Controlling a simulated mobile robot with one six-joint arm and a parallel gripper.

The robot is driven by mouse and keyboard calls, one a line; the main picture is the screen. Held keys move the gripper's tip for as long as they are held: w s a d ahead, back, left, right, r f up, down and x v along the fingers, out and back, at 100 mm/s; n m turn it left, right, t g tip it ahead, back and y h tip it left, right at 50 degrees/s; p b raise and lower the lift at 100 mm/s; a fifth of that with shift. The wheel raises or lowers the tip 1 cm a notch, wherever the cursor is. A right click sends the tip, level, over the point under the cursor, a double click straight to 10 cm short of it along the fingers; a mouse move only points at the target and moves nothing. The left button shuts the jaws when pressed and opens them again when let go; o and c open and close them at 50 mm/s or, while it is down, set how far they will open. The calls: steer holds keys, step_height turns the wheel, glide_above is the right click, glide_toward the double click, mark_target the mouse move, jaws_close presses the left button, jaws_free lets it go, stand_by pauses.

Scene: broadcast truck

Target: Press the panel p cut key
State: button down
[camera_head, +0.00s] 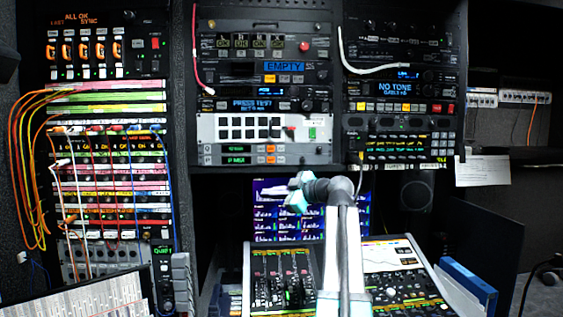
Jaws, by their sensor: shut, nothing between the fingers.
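The panel strips sit low in the middle rack as two thin grey rows marked Q and P. The lower row, panel P (219,160), has a small green-lettered display (237,160) and lit orange keys (271,159) to its right. The key lettering is too small to read, so I cannot tell which is the cut key. My arm rises from the bottom centre and bends left at its top. Its wrist stands in front of the monitor, lower in the picture than panel P and right of its orange keys. The fingers cannot be made out.
Above the panel rows is a white button panel (208,127). A monitor (264,218) and a sloped mixing desk (254,260) are below. A patch bay (110,150) with many loose cables fills the left. A blue binder (469,281) lies at right.

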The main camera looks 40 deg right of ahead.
mark_target(281, 159)
steer(key=s+d+r+n+t, duration=0.1)
steer(key=s+d+r, duration=0.2)
steer(key=r, duration=0.6)
steer(key=shift+s+r+n+t, duration=0.2)
steer(key=shift+s+n+t, duration=0.15)
steer(key=shift+s, duration=0.85)
steer(key=shift+w+d, duration=0.1)
steer(key=shift+d, duration=0.1)
steer(key=shift+w+d, duration=1.4)
steer(key=shift+w, duration=0.25)
steer(key=shift+w+d, duration=1.35)
steer(key=shift+w, duration=0.25)
